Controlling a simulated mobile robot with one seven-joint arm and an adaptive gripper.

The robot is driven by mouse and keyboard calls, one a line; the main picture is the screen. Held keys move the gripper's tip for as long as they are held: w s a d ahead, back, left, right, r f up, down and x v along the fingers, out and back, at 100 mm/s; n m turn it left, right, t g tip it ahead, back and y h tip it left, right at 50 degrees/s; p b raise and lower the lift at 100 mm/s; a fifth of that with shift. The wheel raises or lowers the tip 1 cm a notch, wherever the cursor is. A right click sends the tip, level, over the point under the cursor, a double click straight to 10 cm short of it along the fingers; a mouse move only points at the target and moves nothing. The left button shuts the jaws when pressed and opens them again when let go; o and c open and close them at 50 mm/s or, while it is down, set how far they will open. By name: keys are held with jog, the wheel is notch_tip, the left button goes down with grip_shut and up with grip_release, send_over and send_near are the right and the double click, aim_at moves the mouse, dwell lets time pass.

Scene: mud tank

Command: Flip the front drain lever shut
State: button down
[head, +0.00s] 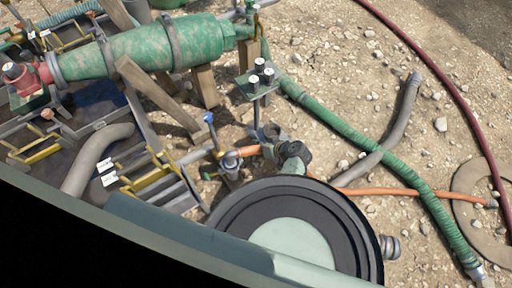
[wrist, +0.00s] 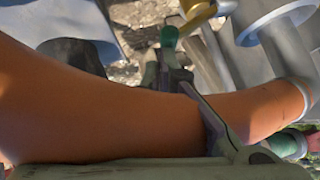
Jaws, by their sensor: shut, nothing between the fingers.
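A lever with a blue handle (head: 210,119) stands upright on a grey valve (head: 231,161) at the tank's near right corner in the head view. I cannot confirm that it is the front drain lever. My gripper (head: 270,132) is shut and empty, a short way right of that handle. Whether it touches anything is unclear. In the wrist view, a thick orange hose (wrist: 100,115) fills much of the picture close to the camera. A small green-tipped handle (wrist: 169,38) shows beyond it. The hose hides much of what lies behind.
The mud tank has yellow rails (head: 150,180) and a grey curved pipe (head: 95,155). A green cylinder (head: 150,48) lies above it. A small stand with black-and-white knobs (head: 258,78) rises behind my gripper. Green (head: 350,140) and maroon (head: 440,75) hoses cross the gravel at right.

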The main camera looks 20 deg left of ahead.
jog(key=shift+w+d+f, duration=0.1)
jog(key=shift+f, duration=0.1)
jog(key=shift+r, duration=0.1)
jog(key=shift+r+p, duration=0.45)
jog(key=shift+r, duration=0.25)
